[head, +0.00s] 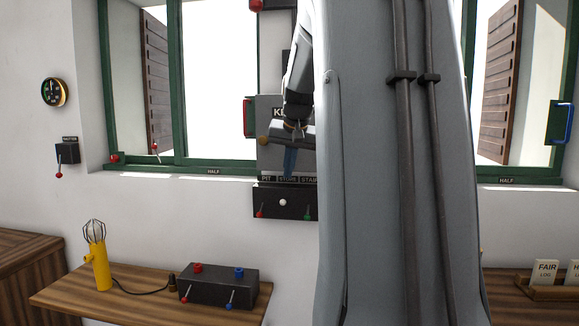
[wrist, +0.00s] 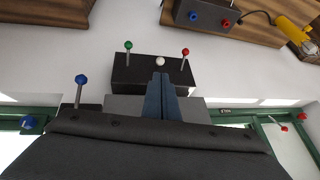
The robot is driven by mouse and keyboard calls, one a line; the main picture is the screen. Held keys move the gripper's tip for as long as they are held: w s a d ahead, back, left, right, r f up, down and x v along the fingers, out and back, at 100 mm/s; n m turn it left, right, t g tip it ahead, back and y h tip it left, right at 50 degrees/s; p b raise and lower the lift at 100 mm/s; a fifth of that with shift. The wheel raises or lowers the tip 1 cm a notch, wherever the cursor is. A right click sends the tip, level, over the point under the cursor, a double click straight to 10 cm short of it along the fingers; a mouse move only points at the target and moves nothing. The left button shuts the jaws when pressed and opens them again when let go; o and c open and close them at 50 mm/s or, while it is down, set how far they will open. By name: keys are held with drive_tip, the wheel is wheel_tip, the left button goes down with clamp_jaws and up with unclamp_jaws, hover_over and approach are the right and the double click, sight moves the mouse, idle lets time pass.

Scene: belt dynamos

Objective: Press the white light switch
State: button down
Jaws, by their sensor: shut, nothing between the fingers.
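The white light switch (head: 283,202) is a round white knob in the middle of a black switch box (head: 264,198) on the wall, between a red-tipped and a green-tipped lever. No stem shows below the white knob in the head view. In the wrist view the white knob (wrist: 159,61) lies just beyond my fingertips, and the box appears upside down. My gripper (head: 290,172) has its blue fingers together, pointing down, above the white knob in the head view. My fingers (wrist: 160,76) look apart from the knob; the exact gap cannot be told.
The red lever (wrist: 185,52) and green lever (wrist: 128,45) flank the white knob closely. A blue-tipped lever (wrist: 81,79) stands beside my gripper. Below are a shelf (head: 80,297), a yellow lamp (head: 101,268) and a dark control box (head: 218,287). My arm hides the right side.

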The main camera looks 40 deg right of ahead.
sight(284, 201)
drive_tip(key=p+x, duration=0.3)
drive_tip(key=x, duration=0.7)
drive_tip(key=shift+w+f, duration=0.1)
drive_tip(key=shift+f, duration=0.1)
drive_tip(key=shift+f, duration=0.2)
